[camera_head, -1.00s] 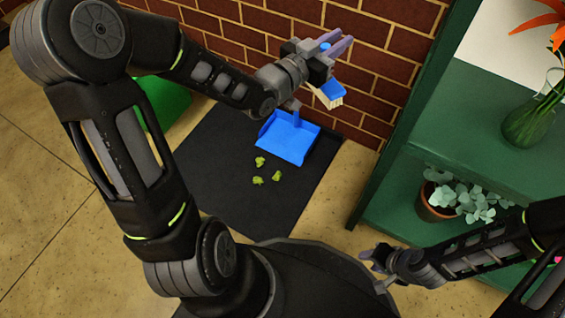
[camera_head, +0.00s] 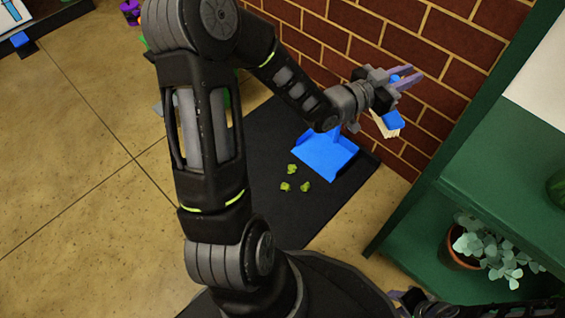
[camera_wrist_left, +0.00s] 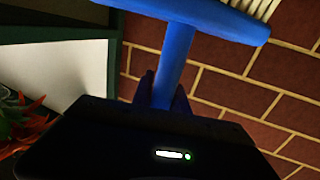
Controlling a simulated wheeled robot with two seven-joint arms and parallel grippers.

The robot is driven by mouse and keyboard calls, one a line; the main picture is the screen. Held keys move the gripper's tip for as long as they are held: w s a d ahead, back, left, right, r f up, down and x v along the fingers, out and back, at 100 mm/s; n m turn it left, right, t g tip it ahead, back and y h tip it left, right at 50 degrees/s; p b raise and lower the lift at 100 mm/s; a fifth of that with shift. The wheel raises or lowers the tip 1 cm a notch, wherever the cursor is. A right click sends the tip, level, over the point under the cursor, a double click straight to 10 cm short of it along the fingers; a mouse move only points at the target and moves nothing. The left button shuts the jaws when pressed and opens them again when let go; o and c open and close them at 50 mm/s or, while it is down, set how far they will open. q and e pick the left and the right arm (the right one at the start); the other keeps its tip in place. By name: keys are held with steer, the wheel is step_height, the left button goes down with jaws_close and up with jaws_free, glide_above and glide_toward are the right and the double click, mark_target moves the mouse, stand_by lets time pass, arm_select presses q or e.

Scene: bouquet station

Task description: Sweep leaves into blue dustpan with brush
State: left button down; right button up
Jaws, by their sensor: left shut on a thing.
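My left gripper (camera_head: 408,80) is shut on the blue handle of a brush (camera_head: 393,119) and holds it up in front of the brick wall, above and right of the dustpan. Its pale bristles point down. In the left wrist view the blue brush handle (camera_wrist_left: 175,62) rises from between the fingers to the brush head at the top. The blue dustpan (camera_head: 325,160) lies on the black mat. Several small green leaves (camera_head: 292,169) lie on the mat just left of it. My right gripper (camera_head: 411,297) is partly visible at the bottom edge; its jaws are unclear.
A brick wall (camera_head: 450,60) stands close behind the mat (camera_head: 262,128). A green shelf (camera_head: 500,200) with a potted plant (camera_head: 485,247) stands at the right. The tiled floor (camera_head: 80,190) at the left is mostly clear.

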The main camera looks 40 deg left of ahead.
arm_select(q)
steer(key=s+a+f+n+y+p, duration=0.2)
steer(key=a+f+n+y, duration=0.15)
steer(key=a+f, duration=1.4)
steer(key=s+a+f+n+y+p, duration=0.2)
steer(key=s+f+y, duration=0.4)
steer(key=s+f, duration=1.2)
step_height(320, 180, down, 4)
steer(key=shift+a+r+n, duration=0.25)
steer(key=shift+a+n, duration=0.2)
steer(key=shift+a, duration=0.2)
steer(key=shift+f, duration=0.15)
